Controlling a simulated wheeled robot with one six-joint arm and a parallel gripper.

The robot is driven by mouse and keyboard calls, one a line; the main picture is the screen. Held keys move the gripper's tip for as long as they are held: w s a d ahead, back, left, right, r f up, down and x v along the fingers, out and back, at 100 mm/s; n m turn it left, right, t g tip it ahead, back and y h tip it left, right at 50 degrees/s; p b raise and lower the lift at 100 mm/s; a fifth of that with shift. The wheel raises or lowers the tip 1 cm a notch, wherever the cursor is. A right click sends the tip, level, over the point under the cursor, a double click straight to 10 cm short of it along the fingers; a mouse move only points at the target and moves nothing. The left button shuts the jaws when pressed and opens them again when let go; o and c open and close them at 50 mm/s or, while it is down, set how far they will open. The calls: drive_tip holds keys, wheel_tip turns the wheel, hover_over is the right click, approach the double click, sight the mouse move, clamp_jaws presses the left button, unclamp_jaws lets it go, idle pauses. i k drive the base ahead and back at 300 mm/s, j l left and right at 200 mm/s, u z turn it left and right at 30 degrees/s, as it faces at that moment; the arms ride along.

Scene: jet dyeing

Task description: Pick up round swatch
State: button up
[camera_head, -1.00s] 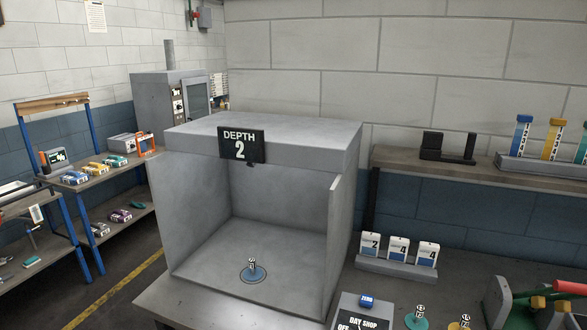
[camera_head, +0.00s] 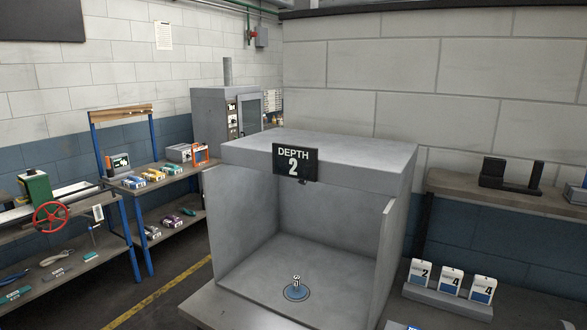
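A black sign reading "DEPTH 2" (camera_head: 296,161) hangs on the booth's top front edge. My gripper is not in view.
A rack of white cards (camera_head: 449,300) marked 2, 4 and 4 stands on the bench right of the booth. Booth side walls bound the swatch left and right. Shelves (camera_head: 165,180) with small coloured packs stand at left. Floor with a yellow line (camera_head: 172,290) lies between.

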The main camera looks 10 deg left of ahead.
sight(296, 291)
drive_tip(key=i+j, duration=0.25)
drive_tip(key=j, duration=0.15)
drive_tip(key=i+j, duration=0.25)
drive_tip(key=j, duration=0.15)
drive_tip(key=i+j, duration=0.25)
drive_tip(key=j, duration=0.15)
drive_tip(key=i+j, duration=0.25)
drive_tip(key=j, duration=0.15)
drive_tip(key=z, duration=0.05)
